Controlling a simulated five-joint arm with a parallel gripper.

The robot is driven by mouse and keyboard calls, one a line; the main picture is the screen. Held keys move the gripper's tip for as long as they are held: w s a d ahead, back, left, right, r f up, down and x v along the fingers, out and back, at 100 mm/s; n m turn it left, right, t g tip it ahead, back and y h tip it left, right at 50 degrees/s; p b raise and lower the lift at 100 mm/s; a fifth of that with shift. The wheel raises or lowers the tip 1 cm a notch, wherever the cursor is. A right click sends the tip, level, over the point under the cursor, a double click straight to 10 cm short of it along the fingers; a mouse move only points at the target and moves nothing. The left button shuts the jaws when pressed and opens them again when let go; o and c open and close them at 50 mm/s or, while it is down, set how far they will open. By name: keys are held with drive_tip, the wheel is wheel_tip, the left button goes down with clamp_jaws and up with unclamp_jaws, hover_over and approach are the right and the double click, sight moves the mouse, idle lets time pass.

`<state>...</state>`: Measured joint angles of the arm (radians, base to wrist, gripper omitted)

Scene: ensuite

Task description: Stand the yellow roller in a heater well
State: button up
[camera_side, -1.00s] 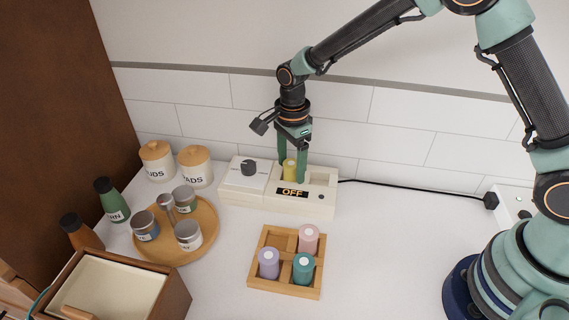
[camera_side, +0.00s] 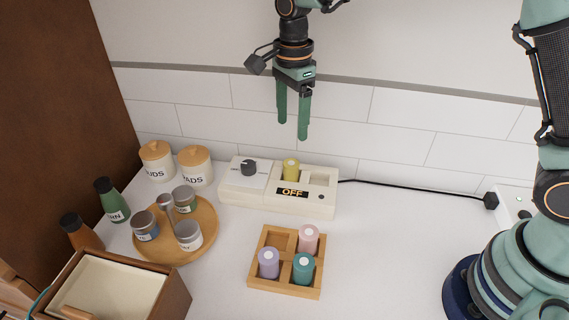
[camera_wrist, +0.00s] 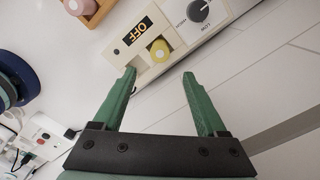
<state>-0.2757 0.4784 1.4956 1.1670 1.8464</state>
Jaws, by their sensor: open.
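The yellow roller (camera_side: 291,169) stands upright in a well of the cream heater (camera_side: 262,207), behind the OFF display. The wrist view also shows the yellow roller (camera_wrist: 159,50) in the heater (camera_wrist: 172,15). The well to its right (camera_side: 321,180) is empty. My gripper (camera_side: 292,130) is open and empty, raised above the heater and apart from the roller. Its two green fingers also show spread in the wrist view (camera_wrist: 159,74).
A wooden tray (camera_side: 256,285) in front of the heater holds lavender, teal and pink rollers; its back-left compartment is empty. A round wooden tray (camera_side: 208,217) with tins, two lidded jars (camera_side: 196,170) and bottles stand left. A black cord (camera_side: 420,193) runs right to a socket.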

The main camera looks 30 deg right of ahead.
drive_tip(key=s+d+r+n+t, duration=0.2)
drive_tip(key=s+d+r+n, duration=0.4)
drive_tip(key=r+n, duration=0.15)
drive_tip(key=s+d+n+t, duration=0.3)
drive_tip(key=s+d+n, duration=0.3)
drive_tip(key=s+n, duration=0.4)
drive_tip(key=shift+s+d+r+t, duration=0.15)
drive_tip(key=shift+s+d+t, duration=0.1)
drive_tip(key=shift+d+t, duration=0.1)
drive_tip(key=shift+n, duration=0.25)
